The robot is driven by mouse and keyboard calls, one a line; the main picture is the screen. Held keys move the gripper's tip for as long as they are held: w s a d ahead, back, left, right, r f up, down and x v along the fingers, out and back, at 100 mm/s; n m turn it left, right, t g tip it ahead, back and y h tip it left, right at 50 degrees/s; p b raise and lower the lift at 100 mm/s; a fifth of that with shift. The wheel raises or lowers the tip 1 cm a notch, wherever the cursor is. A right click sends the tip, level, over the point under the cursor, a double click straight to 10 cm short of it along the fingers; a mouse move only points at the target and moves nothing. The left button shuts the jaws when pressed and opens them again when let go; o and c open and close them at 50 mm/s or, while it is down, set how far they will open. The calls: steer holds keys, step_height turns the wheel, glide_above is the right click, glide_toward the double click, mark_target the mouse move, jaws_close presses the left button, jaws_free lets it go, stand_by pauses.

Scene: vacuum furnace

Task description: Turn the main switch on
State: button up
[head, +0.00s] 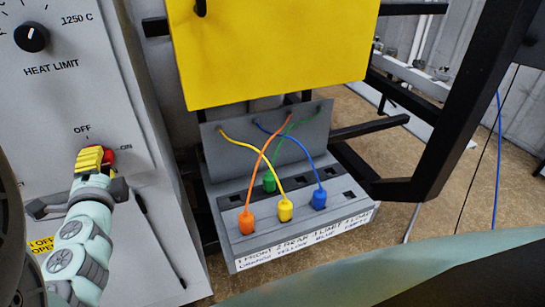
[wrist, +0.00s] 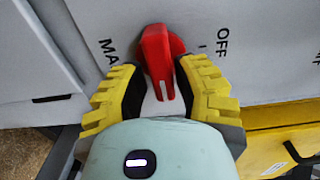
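The main switch is a red knob (wrist: 162,55) on the grey-white panel, with OFF printed above it and ON to its right in the head view. In the wrist view its white mark lies at the lower end of the handle, not toward OFF. My gripper (head: 96,159) is at the switch in the head view and hides part of it. In the wrist view my gripper (wrist: 162,72) has its yellow fingers on both sides of the red handle, the tips close against it.
A black HEAT LIMIT dial (head: 32,38) sits above on the panel. To the right are a yellow panel (head: 270,50) and a grey box (head: 290,240) with coloured plugs and cables. A black frame (head: 455,110) stands further right.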

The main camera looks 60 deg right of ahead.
steer(key=o, duration=0.3)
steer(key=shift+o, duration=0.2)
steer(key=shift+r, duration=0.1)
steer(key=shift+r+p, duration=0.1)
steer(key=shift+p, duration=0.2)
